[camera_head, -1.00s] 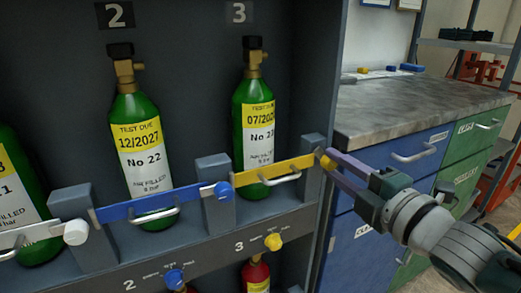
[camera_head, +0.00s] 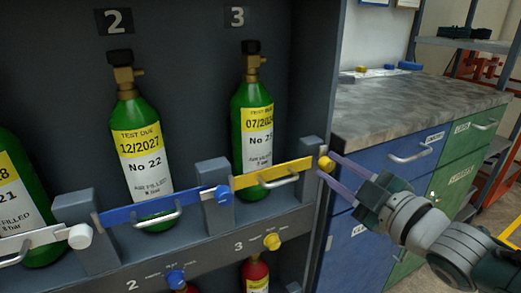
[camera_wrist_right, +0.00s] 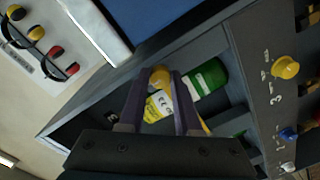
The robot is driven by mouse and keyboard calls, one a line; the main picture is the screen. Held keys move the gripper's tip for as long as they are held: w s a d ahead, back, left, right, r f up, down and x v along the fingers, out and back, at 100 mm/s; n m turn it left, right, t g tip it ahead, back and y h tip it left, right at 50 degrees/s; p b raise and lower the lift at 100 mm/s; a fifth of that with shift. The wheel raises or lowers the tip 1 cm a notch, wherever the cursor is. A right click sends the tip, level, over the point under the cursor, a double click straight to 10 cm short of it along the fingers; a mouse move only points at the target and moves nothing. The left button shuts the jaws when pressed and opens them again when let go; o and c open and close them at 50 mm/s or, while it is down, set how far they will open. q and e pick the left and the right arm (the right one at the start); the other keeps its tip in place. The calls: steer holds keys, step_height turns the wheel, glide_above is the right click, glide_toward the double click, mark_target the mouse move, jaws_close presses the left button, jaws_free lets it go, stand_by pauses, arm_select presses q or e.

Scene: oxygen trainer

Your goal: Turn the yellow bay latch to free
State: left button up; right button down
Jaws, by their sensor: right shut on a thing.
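The yellow bay latch is a round knob (camera_head: 326,163) at the right end of the yellow bar (camera_head: 278,174), which crosses in front of bay 3's green cylinder (camera_head: 253,122). My right gripper (camera_head: 326,166) is at the knob, coming from the right. In the right wrist view, the knob (camera_wrist_right: 160,77) shows between the two fingertips (camera_wrist_right: 158,80), and the gripper is shut on it. The bar lies across the bay with its handle in front. My left gripper is not in view.
Bay 2 has a green cylinder (camera_head: 139,140) behind a blue bar (camera_head: 150,208) with a blue knob (camera_head: 223,195). A lower yellow knob (camera_head: 272,241) sits on the panel below bay 3. The blue cabinet (camera_head: 385,190) and worktop (camera_head: 405,112) stand at the right.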

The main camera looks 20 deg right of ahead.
stand_by(0.5)
steer(key=c, duration=0.6)
jaws_free()
steer(key=shift+s, duration=0.1)
steer(key=shift+s, duration=0.35)
steer(key=s+p, duration=0.2)
steer(key=s, duration=0.7)
steer(key=shift+d+r, duration=0.25)
steer(key=shift+d, duration=0.15)
